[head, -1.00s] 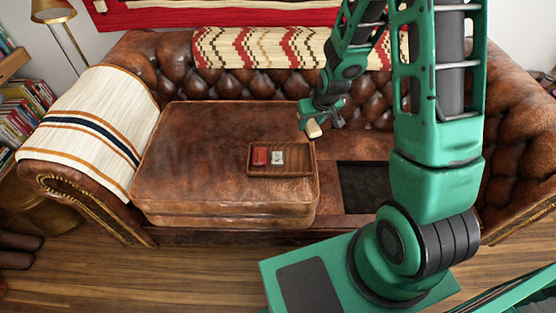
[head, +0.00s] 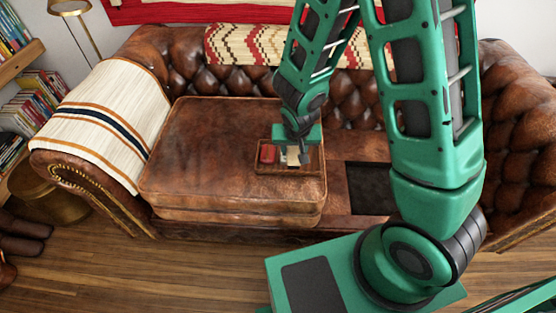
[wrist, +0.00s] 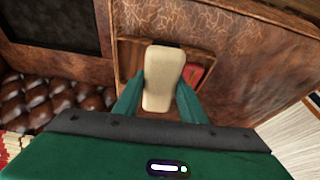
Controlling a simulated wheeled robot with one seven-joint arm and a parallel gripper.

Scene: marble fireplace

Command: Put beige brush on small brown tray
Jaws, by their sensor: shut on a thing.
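My gripper (head: 297,155) is shut on the beige brush (wrist: 163,78), which sits between the two green fingers in the wrist view. In the head view the brush (head: 294,157) is small and partly hidden by my gripper. The small brown tray (head: 288,171) lies on the leather seat cushion near its right front corner, and my gripper is over it. In the wrist view the tray (wrist: 128,58) shows behind the brush. I cannot tell whether the brush touches the tray.
A red item (head: 267,153) lies in the tray's left part; it also shows in the wrist view (wrist: 193,73). A dark recessed panel (head: 370,188) is right of the cushion (head: 210,150). The cushion's left part is clear. The tufted sofa back (head: 190,65) rises behind.

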